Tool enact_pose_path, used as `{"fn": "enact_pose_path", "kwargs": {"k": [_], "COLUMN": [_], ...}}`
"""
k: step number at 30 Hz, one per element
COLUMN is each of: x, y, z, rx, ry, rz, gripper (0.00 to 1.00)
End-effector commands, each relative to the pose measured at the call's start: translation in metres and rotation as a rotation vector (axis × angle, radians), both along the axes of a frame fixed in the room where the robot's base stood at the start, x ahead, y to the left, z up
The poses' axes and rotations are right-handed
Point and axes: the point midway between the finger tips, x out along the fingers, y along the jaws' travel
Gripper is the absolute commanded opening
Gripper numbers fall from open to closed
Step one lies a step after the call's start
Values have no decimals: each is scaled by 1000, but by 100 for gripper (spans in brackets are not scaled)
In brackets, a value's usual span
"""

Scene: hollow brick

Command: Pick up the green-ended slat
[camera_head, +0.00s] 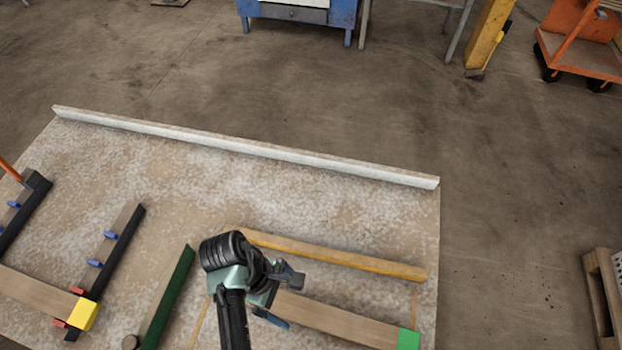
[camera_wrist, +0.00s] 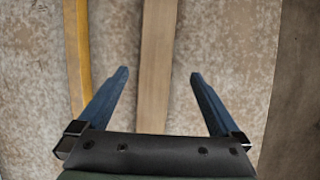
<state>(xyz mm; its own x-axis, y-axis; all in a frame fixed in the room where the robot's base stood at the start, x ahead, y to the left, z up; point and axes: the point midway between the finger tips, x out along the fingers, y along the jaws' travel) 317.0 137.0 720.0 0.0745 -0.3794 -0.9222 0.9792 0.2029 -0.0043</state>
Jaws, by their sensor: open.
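The green-ended slat (camera_head: 335,318) lies on the speckled table at the lower right in the head view, with its green end (camera_head: 409,339) at the right. Its other end is hidden behind my gripper and arm. My gripper (camera_head: 285,298) is over the slat's left part. In the wrist view a plain wooden slat (camera_wrist: 157,60) runs up the picture between the two blue fingers of my open gripper (camera_wrist: 158,75). The fingers stand apart from it on both sides. The green end is not visible in the wrist view.
A yellow-edged rail (camera_head: 335,256) lies just beyond the slat; it also shows in the wrist view (camera_wrist: 77,60). A green bar (camera_head: 168,300) and a yellow-ended slat (camera_head: 40,295) lie to the left. A white ledge (camera_head: 250,148) lines the table's (camera_head: 300,205) far edge.

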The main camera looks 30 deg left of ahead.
Motion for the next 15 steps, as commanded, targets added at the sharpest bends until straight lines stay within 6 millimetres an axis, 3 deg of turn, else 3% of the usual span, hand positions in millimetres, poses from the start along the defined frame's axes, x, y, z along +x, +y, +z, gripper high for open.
{"fn": "enact_pose_path", "kwargs": {"k": [3,15], "x": [2,9], "y": [-9,-27], "z": [-23,-58], "rx": [0,2], "ry": [1,-1], "rz": [-2,-5], "gripper": [100,100]}}
